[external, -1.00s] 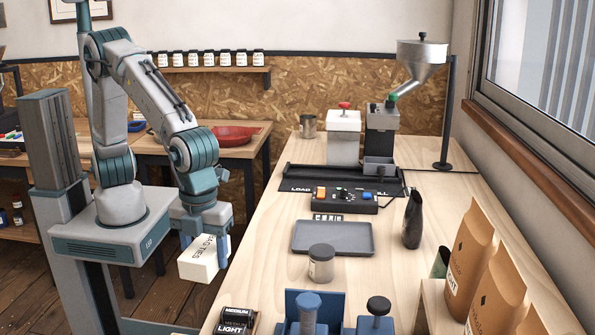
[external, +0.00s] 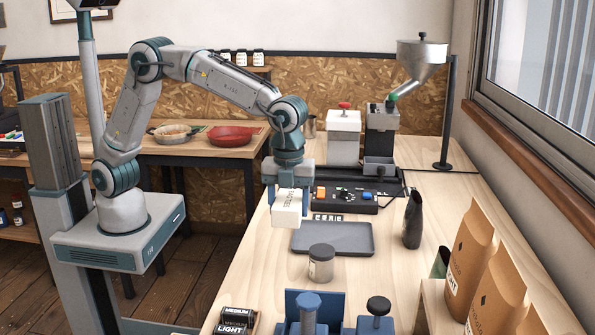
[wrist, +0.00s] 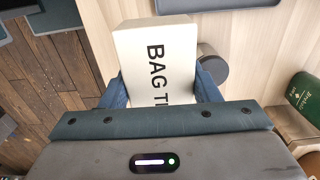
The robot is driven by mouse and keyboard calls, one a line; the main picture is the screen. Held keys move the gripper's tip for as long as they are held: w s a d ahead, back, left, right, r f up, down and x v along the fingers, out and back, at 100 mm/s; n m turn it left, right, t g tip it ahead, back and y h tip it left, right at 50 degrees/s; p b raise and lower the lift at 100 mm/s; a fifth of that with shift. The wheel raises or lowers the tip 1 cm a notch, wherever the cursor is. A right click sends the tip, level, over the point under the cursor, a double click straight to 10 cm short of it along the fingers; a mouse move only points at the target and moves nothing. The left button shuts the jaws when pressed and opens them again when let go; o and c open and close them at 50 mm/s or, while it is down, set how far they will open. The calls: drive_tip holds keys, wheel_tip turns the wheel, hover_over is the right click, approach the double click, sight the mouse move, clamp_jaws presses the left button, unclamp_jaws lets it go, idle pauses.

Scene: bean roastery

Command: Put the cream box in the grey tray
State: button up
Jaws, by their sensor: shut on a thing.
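The cream box (external: 287,212) has dark lettering and hangs in my gripper (external: 288,194), which is shut on it. In the external view it is above the bench, just left of the grey tray (external: 333,238). In the wrist view the cream box (wrist: 158,62) shows "BAG T" between my two fingers, and the rest of the word is hidden by my gripper (wrist: 160,92). The grey tray is flat and looks empty. A corner of it may show at the top of the wrist view.
A lidded metal canister (external: 321,264) stands right in front of the tray. A dark pitcher (external: 413,222) stands to its right, and a control box (external: 346,200) with knobs lies behind it. Paper bags (external: 470,262) stand at the right. Bare bench lies left of the canister.

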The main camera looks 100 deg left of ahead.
drive_tip(key=p, duration=0.2)
hover_over(322, 238)
wheel_tip(322, 238, down, 7)
drive_tip(key=shift+r, duration=0.1)
wheel_tip(322, 238, down, 4)
drive_tip(key=shift+f+p, duration=0.1)
drive_tip(key=shift+p, duration=0.4)
drive_tip(key=shift+f+b, duration=0.5)
drive_tip(key=o, duration=1)
drive_tip(key=shift+r, duration=0.1)
